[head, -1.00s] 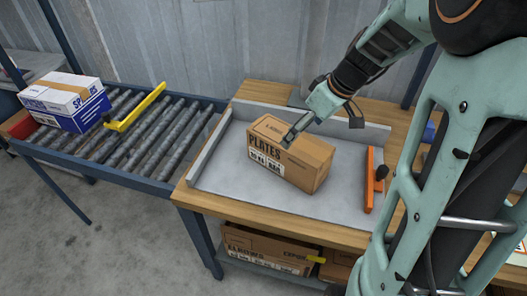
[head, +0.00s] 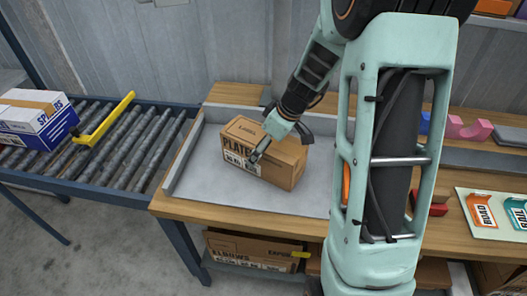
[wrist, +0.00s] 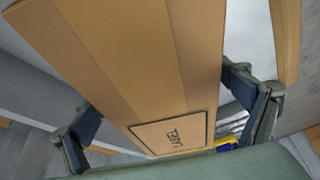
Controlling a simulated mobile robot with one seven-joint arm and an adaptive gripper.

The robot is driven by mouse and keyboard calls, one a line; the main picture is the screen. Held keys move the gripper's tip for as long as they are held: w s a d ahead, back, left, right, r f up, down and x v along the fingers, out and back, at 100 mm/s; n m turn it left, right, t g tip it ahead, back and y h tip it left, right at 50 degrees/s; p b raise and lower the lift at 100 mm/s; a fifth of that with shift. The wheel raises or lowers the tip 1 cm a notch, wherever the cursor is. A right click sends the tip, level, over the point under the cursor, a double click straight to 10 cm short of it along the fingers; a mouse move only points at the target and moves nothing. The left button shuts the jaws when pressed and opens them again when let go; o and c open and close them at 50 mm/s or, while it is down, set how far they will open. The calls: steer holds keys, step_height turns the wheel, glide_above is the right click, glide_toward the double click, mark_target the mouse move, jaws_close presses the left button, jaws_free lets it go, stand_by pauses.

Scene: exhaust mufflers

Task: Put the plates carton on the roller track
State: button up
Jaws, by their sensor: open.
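The plates carton (head: 283,160) is a brown box marked PLATES, standing on the grey-topped tray of the wooden bench. My gripper (head: 262,148) is over it, with one finger in front of its printed long side. In the wrist view the open fingers (wrist: 165,105) stand on either side of the carton (wrist: 120,50), which fills the space between them. Small gaps seem to remain, but contact is hard to judge. The roller track (head: 136,150), with grey rollers in a blue frame, is to the left of the bench.
A blue-and-white box (head: 38,122) sits on the track's left part, beside a yellow bar (head: 108,118) across the rollers. Rollers right of the bar are clear. A raised rim (head: 184,158) edges the tray. Another carton (head: 250,248) is on the shelf below.

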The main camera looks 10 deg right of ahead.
steer(key=shift+w+a+f, duration=0.15)
steer(key=shift+f, duration=0.3)
steer(key=c, duration=2)
steer(key=shift+r, duration=0.15)
steer(key=shift+c, duration=0.9)
steer(key=shift+w+r, duration=0.1)
steer(key=shift+r, duration=0.05)
